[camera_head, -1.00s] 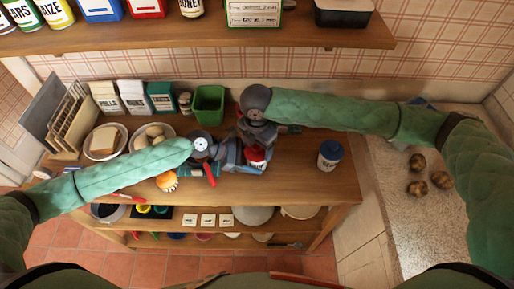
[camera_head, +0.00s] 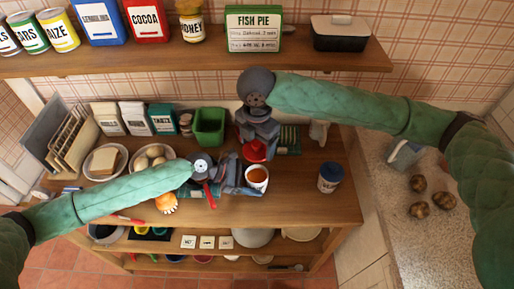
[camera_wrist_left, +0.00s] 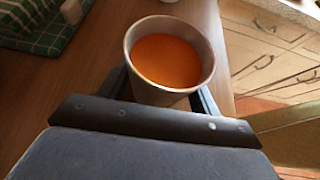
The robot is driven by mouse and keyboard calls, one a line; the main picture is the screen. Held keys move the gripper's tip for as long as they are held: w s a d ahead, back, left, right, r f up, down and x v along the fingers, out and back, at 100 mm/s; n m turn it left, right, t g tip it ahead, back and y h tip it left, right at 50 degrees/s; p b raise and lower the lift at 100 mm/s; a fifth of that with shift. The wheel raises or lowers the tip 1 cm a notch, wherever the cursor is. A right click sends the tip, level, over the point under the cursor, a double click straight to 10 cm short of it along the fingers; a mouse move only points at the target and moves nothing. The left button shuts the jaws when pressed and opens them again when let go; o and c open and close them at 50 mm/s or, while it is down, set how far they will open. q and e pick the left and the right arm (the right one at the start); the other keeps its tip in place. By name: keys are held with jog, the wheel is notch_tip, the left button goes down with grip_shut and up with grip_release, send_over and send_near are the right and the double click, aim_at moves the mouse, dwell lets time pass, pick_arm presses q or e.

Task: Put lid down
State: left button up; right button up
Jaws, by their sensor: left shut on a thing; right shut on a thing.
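A light-coloured cup of orange liquid (camera_head: 258,176) stands open over the front middle of the table. It also shows close up in the left wrist view (camera_wrist_left: 172,62). My left gripper (camera_head: 248,181) is shut around the cup, its fingers on both sides of it. A red lid (camera_head: 254,152) is held just behind and apart from the cup, beneath my right gripper (camera_head: 257,140). My right gripper points down and is shut on the lid. Whether the lid touches the table surface or cloth cannot be told.
A green checked cloth (camera_head: 288,140) lies behind the lid. A blue-lidded jar (camera_head: 330,177) stands to the right. A green bin (camera_head: 209,126) and a plate with eggs (camera_head: 153,156) are at the left back. Bare wood lies between cup and jar.

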jog(key=shift+r, duration=0.65)
jog(key=s+a+f+n, duration=0.2)
jog(key=a+n, duration=0.2)
jog(key=a, duration=3.1)
jog(key=w+d+f+m, duration=0.1)
jog(key=w+f, duration=0.2)
jog(key=w+d+f+m, duration=0.1)
jog(key=w+d+f, duration=0.1)
jog(key=w+f, duration=0.2)
jog(key=w+d+f+m, duration=0.1)
jog(key=w+d+f, duration=0.1)
jog(key=w+f, duration=0.1)
jog(key=shift+w+d+f, duration=0.15)
jog(key=shift+w+f, duration=0.05)
jog(key=shift+f, duration=0.2)
jog(key=shift+w+d+f, duration=0.5)
jog(key=shift+d+f, duration=0.15)
jog(key=shift+d, duration=2.35)
jog(key=shift+w+d+f, duration=0.55)
jog(key=shift+d+f, duration=0.05)
jog(key=shift+d, duration=2.4)
jog(key=shift+w+d+f, duration=0.5)
jog(key=shift+d+f, duration=0.15)
jog(key=shift+d, duration=2.35)
jog(key=shift+f, duration=0.2)
